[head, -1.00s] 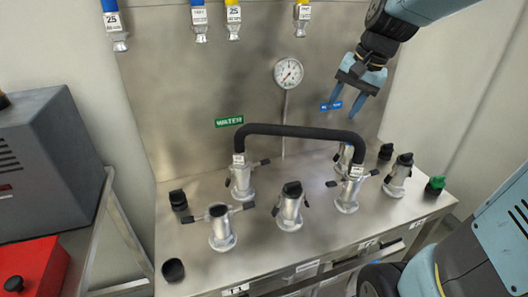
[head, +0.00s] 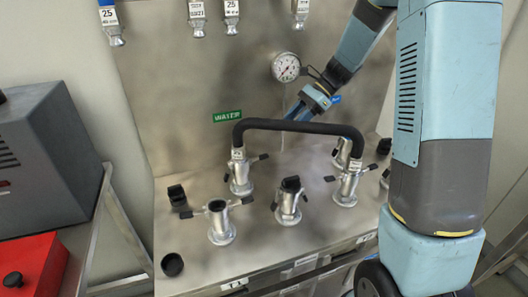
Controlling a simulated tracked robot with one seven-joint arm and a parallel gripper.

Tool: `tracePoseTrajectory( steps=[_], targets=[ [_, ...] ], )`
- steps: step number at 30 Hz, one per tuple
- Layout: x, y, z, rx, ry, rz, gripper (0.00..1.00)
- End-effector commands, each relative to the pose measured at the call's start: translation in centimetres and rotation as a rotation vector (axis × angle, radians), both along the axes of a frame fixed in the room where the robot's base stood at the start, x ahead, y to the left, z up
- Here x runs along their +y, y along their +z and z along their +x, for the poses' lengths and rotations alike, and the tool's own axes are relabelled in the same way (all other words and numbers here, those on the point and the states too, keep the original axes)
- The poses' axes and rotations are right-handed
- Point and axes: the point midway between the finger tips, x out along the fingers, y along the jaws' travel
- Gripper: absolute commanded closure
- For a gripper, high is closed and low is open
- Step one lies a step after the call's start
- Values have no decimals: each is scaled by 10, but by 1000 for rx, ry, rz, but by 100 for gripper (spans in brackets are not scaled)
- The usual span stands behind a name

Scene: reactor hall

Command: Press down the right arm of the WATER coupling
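The green WATER label (head: 227,116) is on the steel back panel. Below it stands a silver coupling (head: 240,178), upright on the bench, with the left end of a black hose (head: 300,126) on its top. Its dark-tipped right arm (head: 261,158) sticks out to the right, tilted slightly upward. Its left arm (head: 227,177) points down to the left. My gripper (head: 294,113) is above and to the right of this right arm, behind the hose arch and apart from the arm. Its blue fingers point down to the left, partly hidden by the hose; their gap is unclear.
The hose runs to another coupling (head: 346,186) at right. A gauge (head: 286,67) is on the panel behind my wrist. A grey box (head: 45,155) and red box (head: 35,265) are at left.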

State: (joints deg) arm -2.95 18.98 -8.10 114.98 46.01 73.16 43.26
Motion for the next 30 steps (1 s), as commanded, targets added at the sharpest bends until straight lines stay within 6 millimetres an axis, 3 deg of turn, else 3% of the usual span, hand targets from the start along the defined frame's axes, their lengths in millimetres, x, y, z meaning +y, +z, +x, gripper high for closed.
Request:
tracePoseTrajectory(
  steps=[5,21,30],
  targets=[
    [8,-10,-1,13,-7,5,53],
    [67,-73,-19,11,-8,4,53],
    [88,-96,-25,10,-10,3,53]
  ],
)
